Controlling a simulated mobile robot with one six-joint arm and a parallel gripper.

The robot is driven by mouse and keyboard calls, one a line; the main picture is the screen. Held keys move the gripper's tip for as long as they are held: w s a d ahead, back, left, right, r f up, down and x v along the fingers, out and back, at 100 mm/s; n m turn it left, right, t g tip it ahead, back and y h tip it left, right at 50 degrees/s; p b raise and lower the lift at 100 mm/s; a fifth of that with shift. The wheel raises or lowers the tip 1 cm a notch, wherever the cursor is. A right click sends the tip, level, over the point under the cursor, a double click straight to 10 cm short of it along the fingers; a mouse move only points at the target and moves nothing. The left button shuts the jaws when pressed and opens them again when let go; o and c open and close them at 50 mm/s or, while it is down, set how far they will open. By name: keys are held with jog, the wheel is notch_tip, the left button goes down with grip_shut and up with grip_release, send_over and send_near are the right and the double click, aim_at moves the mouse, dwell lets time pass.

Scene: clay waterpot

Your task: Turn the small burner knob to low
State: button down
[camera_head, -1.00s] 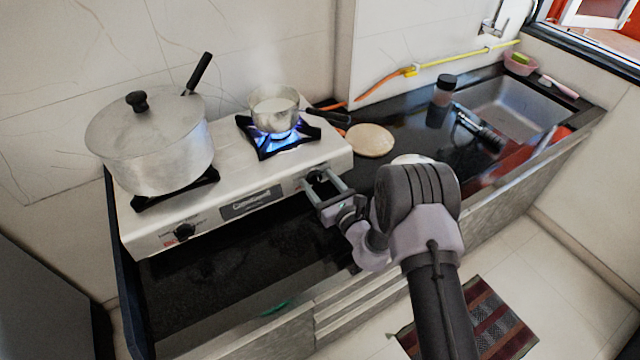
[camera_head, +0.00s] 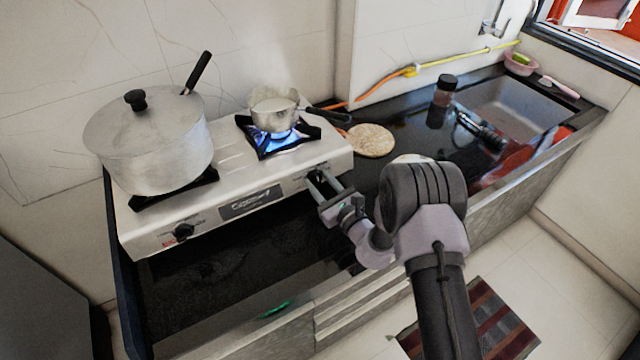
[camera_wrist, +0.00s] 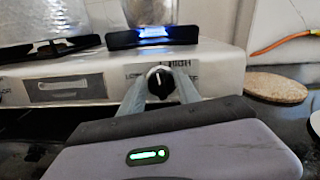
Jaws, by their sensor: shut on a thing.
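The small burner knob (camera_wrist: 160,84) is a round dark knob with a light rim and pale mark, on the stove's front panel at the right. In the wrist view the mark points up, near the printed HIGH. My gripper (camera_head: 323,182) is shut on the knob, with one finger at each side; its fingers also show in the wrist view (camera_wrist: 160,93). In the head view the fingers partly hide the knob. The small burner (camera_head: 278,143) burns with a blue flame under a small steaming pot (camera_head: 274,112).
A large lidded pot (camera_head: 155,150) stands on the left burner, above another front knob (camera_head: 184,231). The small pot's dark handle (camera_head: 328,115) reaches right, above a round board (camera_head: 370,140). Bare black counter (camera_head: 230,275) lies before the stove.

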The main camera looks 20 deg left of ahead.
jog(key=n+g+b, duration=0.1)
jog(key=n+b, duration=0.1)
jog(key=n, duration=0.1)
jog(key=n+g+b, duration=0.1)
jog(key=n, duration=0.3)
jog(key=shift+f+y+b, duration=0.2)
jog(key=shift+y+b, duration=0.1)
jog(key=shift+b, duration=0.05)
jog(key=n+g+b, duration=0.1)
jog(key=n+b, duration=0.3)
jog(key=n, duration=0.2)
jog(key=shift+s+n, duration=0.1)
jog(key=shift+n, duration=0.2)
jog(key=c, duration=0.9)
grip_release()
jog(key=shift+o, duration=0.2)
jog(key=shift+r, duration=0.1)
jog(key=p+v, duration=0.3)
jog(key=v, duration=1.4)
jog(key=shift+d+r+p, duration=0.15)
jog(key=shift+r+p, duration=0.15)
